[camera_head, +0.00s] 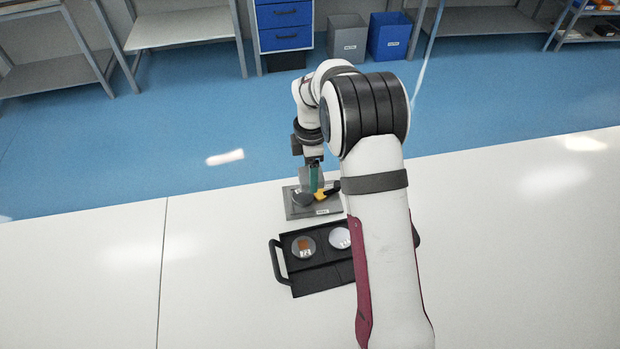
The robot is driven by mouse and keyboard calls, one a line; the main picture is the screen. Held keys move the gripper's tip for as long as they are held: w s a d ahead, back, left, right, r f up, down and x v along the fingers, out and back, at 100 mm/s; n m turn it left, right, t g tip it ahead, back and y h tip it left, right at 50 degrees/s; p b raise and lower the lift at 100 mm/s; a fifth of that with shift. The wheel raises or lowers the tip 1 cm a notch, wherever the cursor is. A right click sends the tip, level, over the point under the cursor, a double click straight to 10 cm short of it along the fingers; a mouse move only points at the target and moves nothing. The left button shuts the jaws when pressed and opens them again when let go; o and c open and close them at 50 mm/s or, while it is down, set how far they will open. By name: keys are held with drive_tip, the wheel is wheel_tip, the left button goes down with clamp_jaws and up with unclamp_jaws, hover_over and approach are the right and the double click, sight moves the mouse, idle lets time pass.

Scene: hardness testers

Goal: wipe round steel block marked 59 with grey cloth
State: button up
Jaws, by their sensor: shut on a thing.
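My gripper (313,178) points down over a grey plate on the white table. It is shut on what looks like the grey cloth (305,180), which hangs at the fingers just above the plate; a teal strip shows beside it. Two round steel blocks sit in a black tray in front of the plate. The left round block (303,246) has a brown patch on its top. The right round block (340,238) looks clean and pale, and my arm partly covers its side of the tray. The marks on the blocks are too small to read.
The grey plate (293,211) carries a dark item (302,199) and a yellow item (321,195) close under my gripper. The black tray (310,281) has a raised handle at its left; my arm hides its right part. The table (80,280) is clear at left.

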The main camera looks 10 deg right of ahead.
drive_tip(key=shift+r, duration=1.7)
